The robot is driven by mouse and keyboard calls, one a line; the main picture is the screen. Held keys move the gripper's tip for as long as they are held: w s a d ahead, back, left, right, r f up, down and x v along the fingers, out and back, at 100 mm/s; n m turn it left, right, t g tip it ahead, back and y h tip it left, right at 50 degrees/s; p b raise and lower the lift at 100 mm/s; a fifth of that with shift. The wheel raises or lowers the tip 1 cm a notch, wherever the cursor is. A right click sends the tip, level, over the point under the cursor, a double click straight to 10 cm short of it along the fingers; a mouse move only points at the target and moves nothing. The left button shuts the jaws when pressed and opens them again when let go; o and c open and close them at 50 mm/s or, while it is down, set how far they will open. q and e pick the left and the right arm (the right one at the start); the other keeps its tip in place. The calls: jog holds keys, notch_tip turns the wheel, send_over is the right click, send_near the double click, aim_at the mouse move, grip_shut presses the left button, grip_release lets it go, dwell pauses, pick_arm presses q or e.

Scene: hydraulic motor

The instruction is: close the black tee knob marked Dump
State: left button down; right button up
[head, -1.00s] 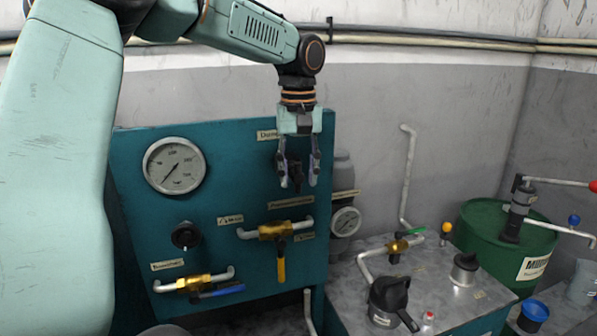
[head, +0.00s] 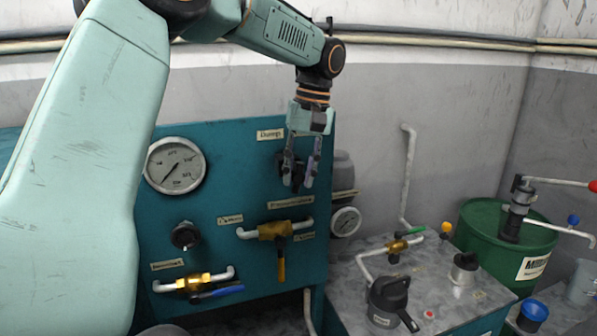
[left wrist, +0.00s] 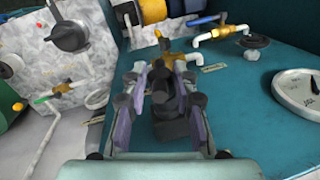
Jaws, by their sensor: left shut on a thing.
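The black tee knob (head: 296,176) sits at the upper right of the teal panel, below a label that reads Dump (head: 270,134). My left gripper (head: 298,183) reaches down over it from above. Its two fingers stand on either side of the knob and are shut on it. In the left wrist view the dark knob (left wrist: 168,128) lies between the two purple-grey fingers (left wrist: 164,88). The fingers partly hide the knob in the head view, so its exact angle is hard to tell. My right gripper is not in view.
The teal panel (head: 220,165) also carries a pressure gauge (head: 175,166), a round black knob (head: 186,236), a brass valve with a yellow lever (head: 276,231) below the gripper, and one with a blue lever (head: 200,283). A green drum (head: 480,225) stands at the right.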

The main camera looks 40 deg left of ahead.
pick_arm(q)
jog(key=g+y, duration=0.1)
jog(key=g, duration=0.1)
jog(key=g+y, duration=0.1)
jog(key=g, duration=0.1)
jog(key=shift+w+d+f, duration=0.1)
jog(key=shift+w, duration=0.2)
jog(key=shift+g, duration=0.3)
jog(key=c, duration=1.4)
grip_release()
jog(key=o, duration=0.3)
jog(key=shift+f, duration=0.1)
jog(key=shift+o, duration=0.2)
